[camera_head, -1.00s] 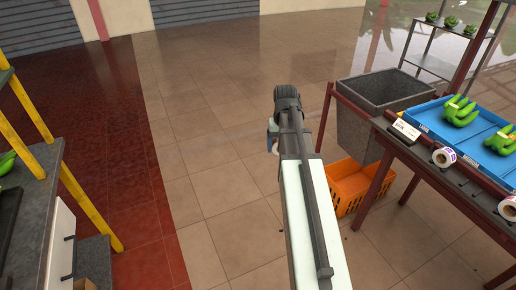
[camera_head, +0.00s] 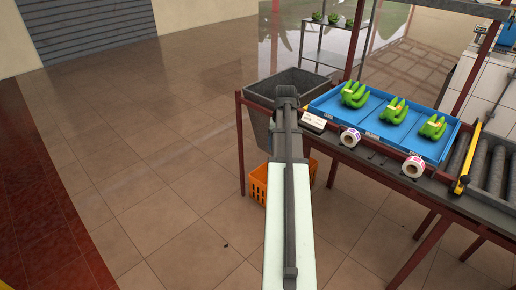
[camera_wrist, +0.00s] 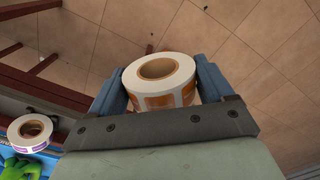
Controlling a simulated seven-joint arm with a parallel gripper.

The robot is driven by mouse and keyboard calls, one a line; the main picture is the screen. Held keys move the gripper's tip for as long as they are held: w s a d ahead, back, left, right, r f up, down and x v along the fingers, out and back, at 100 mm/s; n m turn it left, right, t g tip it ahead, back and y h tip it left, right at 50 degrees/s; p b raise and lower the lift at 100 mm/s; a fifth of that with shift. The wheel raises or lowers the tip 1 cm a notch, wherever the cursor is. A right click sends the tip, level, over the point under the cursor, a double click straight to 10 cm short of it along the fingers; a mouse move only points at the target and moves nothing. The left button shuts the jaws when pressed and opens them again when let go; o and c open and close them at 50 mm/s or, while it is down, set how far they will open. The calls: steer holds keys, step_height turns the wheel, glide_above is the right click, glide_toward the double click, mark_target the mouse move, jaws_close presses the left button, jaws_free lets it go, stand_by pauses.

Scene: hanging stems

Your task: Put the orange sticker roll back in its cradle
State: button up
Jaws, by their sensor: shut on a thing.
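The orange sticker roll (camera_wrist: 160,82) is white with orange labels and a brown core. In the wrist view it sits between the two blue-grey fingers of my gripper (camera_wrist: 162,85), which is shut on it. In the head view, my arm hides the fingers and the held roll. A purple-labelled roll (camera_head: 350,138) and a red-labelled roll (camera_head: 413,167) rest along the front edge of the table (camera_head: 335,152). Small dark holder parts show in the gap between them, too small to make out clearly. The purple roll also shows at the left of the wrist view (camera_wrist: 30,131).
A blue tray (camera_head: 325,101) with green banana bunches (camera_head: 393,111) lies behind the rolls. A white card (camera_head: 313,122) stands left of them. A grey bin (camera_head: 258,122) and orange crate (camera_head: 258,185) are beside the table. A yellow-ended bar and rollers are at right. Open floor lies left.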

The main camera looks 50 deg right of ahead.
steer(key=s+d+r+m, duration=0.1)
steer(key=s+d+m, duration=0.1)
steer(key=s+d, duration=0.5)
steer(key=s+d+r+m, duration=0.1)
steer(key=s+d+m, duration=0.1)
steer(key=s+d, duration=0.5)
steer(key=s+d+r+m, duration=0.1)
steer(key=s+d, duration=0.6)
steer(key=s, duration=0.7)
steer(key=shift+d+r+m, duration=0.1)
steer(key=shift+r+m, duration=0.25)
steer(key=shift+m, duration=0.15)
steer(key=d, duration=0.1)
steer(key=d+r+m, duration=0.1)
steer(key=d+m, duration=0.1)
steer(key=shift+s+d+r, duration=0.2)
steer(key=shift+s+d, duration=0.2)
steer(key=shift+f, duration=0.1)
steer(key=shift+f, duration=3.05)
steer(key=o, duration=1.1)
steer(key=shift+c, duration=0.2)
